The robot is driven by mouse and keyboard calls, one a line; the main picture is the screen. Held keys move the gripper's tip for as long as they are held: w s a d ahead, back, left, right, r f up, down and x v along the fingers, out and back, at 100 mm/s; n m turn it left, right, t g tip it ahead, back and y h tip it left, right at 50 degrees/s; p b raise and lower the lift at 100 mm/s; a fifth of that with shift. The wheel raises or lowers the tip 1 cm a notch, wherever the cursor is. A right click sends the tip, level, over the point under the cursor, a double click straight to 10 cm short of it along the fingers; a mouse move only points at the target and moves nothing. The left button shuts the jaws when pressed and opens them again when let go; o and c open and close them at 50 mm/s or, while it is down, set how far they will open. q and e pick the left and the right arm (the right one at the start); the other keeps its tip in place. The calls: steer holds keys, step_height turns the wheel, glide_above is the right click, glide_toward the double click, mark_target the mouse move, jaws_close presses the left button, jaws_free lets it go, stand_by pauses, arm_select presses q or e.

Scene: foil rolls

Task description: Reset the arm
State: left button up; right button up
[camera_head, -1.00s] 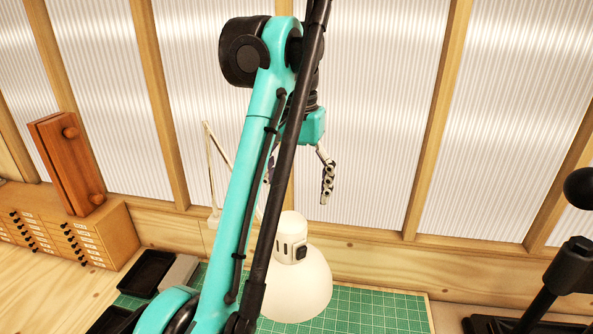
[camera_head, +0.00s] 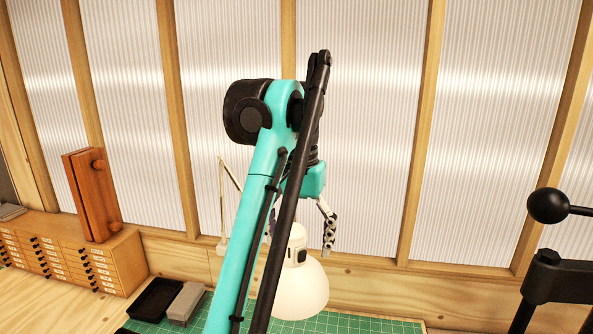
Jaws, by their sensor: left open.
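My left arm, teal with black joints and a black rod, rises through the middle of the head view. My left gripper (camera_head: 302,226) hangs from the far end of the arm, pointing down. One jointed metal finger shows right of the arm, and the other is mostly hidden behind it. The gripper is open, and I see nothing between the fingers. It shows in front of the ribbed wall panels, above the white lamp shade. My right gripper is not in view.
A white desk lamp (camera_head: 302,287) stands behind my arm on a green cutting mat (camera_head: 345,324). A wooden drawer cabinet (camera_head: 75,258) with a brown wooden box (camera_head: 92,195) is at left. A black tray (camera_head: 155,298) and grey block (camera_head: 185,301) lie nearby. A black lever press (camera_head: 560,275) stands at right.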

arm_select(q)
steer(key=a+f+n+t+b, duration=0.15)
steer(key=a+f+b, duration=0.35)
steer(key=f+b, duration=0.7)
steer(key=a+f+t+b, duration=0.2)
steer(key=a+f+b, duration=0.35)
steer(key=f, duration=0.95)
steer(key=s+a+f+t+b, duration=0.1)
steer(key=s+f+b, duration=0.3)
steer(key=f, duration=1)
steer(key=s+a+f+n+t+b, duration=0.1)
steer(key=s+a+f+b, duration=0.3)
steer(key=f+b, duration=0.5)
steer(key=s+a+f+n+t+b, duration=0.1)
steer(key=s+f+b, duration=0.5)
steer(key=f, duration=1.5)
steer(key=shift+s+a+f+b, duration=0.15)
steer(key=shift+a+f+b, duration=0.05)
steer(key=shift+a+b, duration=0.65)
steer(key=shift+t, duration=0.25)
